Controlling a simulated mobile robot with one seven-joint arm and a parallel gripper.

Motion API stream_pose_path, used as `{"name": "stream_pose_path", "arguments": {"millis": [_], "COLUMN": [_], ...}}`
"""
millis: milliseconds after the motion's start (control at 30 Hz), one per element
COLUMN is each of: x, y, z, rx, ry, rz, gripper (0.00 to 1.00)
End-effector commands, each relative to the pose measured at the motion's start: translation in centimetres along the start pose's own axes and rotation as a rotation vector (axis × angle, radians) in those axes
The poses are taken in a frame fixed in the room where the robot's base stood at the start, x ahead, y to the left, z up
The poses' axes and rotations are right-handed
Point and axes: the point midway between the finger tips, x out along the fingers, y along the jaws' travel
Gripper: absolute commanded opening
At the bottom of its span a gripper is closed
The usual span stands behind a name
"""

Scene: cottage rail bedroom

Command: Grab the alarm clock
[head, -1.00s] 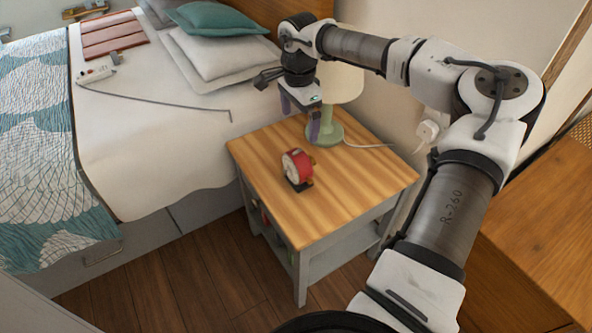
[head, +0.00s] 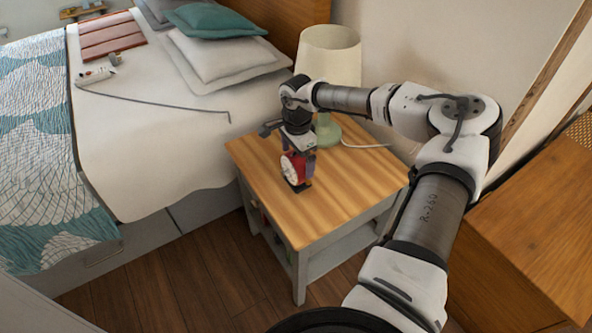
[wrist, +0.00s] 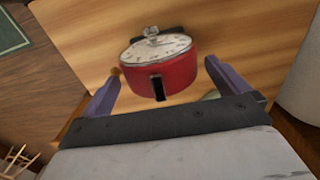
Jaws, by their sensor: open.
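The red alarm clock (head: 292,169) with a white dial stands on the wooden nightstand top (head: 335,200). It also shows in the wrist view (wrist: 165,72), its red body lying between and slightly beyond my two purple fingers. My gripper (wrist: 165,85) is open, with a finger on each side of the clock and no clear contact. In the head view my gripper (head: 298,162) is low over the nightstand, right at the clock, and partly covers its top and back.
A green-based lamp (head: 330,55) stands at the back of the nightstand, close behind my wrist, with a white cord running right. The bed (head: 150,130) is to the left. The front of the nightstand top is clear.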

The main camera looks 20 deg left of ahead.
Motion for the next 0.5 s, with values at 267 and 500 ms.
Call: {"name": "stream_pose_path", "arguments": {"millis": [267,500], "x": [-0.01,-0.03], "y": [-0.01,0.00], "z": [0.00,0.01], "rx": [0.000,0.000], "ry": [0.000,0.000], "rz": [0.000,0.000], "gripper": [0.84,0.53]}}
